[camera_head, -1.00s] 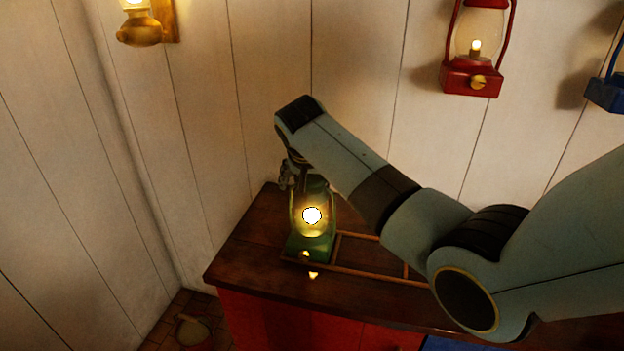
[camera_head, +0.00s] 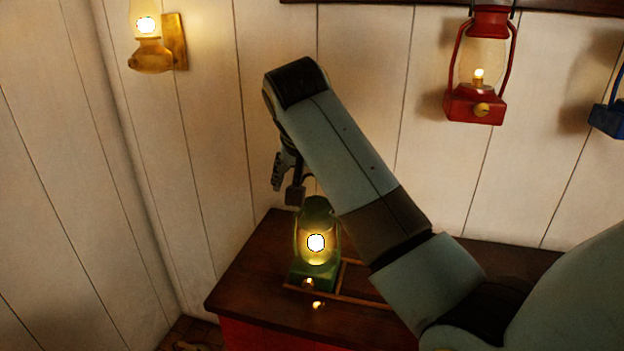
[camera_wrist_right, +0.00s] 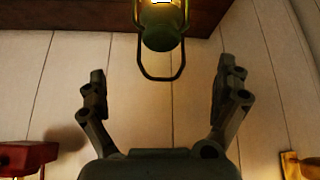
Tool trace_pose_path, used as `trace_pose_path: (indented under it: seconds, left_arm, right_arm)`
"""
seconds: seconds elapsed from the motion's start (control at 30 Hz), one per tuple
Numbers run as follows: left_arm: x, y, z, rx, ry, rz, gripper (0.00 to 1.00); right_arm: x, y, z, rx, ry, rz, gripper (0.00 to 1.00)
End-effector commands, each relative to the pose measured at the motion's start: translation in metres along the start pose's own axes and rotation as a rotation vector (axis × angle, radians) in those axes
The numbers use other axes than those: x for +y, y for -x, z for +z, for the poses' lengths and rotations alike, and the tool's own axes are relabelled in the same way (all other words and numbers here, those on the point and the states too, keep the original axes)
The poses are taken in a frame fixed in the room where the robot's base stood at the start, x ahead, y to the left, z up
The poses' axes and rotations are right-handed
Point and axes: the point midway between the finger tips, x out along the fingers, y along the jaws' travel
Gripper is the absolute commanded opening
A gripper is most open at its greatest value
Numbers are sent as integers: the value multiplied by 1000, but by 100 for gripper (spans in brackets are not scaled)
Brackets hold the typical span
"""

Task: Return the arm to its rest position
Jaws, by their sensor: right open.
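My right arm reaches in from the right in the head view. Its gripper (camera_head: 287,180) hangs just above and slightly left of a lit green lantern (camera_head: 318,273), which stands upright on the dark wooden counter (camera_head: 250,265). In the right wrist view the gripper (camera_wrist_right: 158,88) is open, with its two fingers spread wide and nothing between the tips. The green lantern (camera_wrist_right: 161,38) shows upside down there, at the top, beyond the fingers, with its wire handle apart from both. My left gripper is in neither view.
A thin wooden rail frame (camera_head: 362,297) lies on the counter around the lantern's base. A red lantern (camera_head: 475,105) and a blue lantern (camera_head: 608,120) hang at the back wall. A brass lamp (camera_head: 150,55) is fixed at upper left. The counter's left part is bare.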

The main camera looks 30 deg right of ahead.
Motion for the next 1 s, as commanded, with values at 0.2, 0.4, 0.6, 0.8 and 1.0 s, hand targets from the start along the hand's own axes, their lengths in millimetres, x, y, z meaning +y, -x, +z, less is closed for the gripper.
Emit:
trace_pose_path:
  seconds: [0.2, 0.4, 0.6, 0.8, 1.0]
  left_arm:
    - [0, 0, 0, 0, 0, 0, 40]
    - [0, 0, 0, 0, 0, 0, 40]
    - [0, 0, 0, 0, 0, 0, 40]
    - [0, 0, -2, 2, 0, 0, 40]
    - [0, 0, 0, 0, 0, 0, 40]
  right_arm:
    - [0, 0, 0, 1, 0, 0, 100]
    - [0, 0, 0, 1, 0, 0, 100]
    - [15, -7, 24, -18, 51, -6, 100]
    - [74, -9, 118, -84, 287, -67, 100]
    - [116, 12, 184, -129, 483, -141, 100]
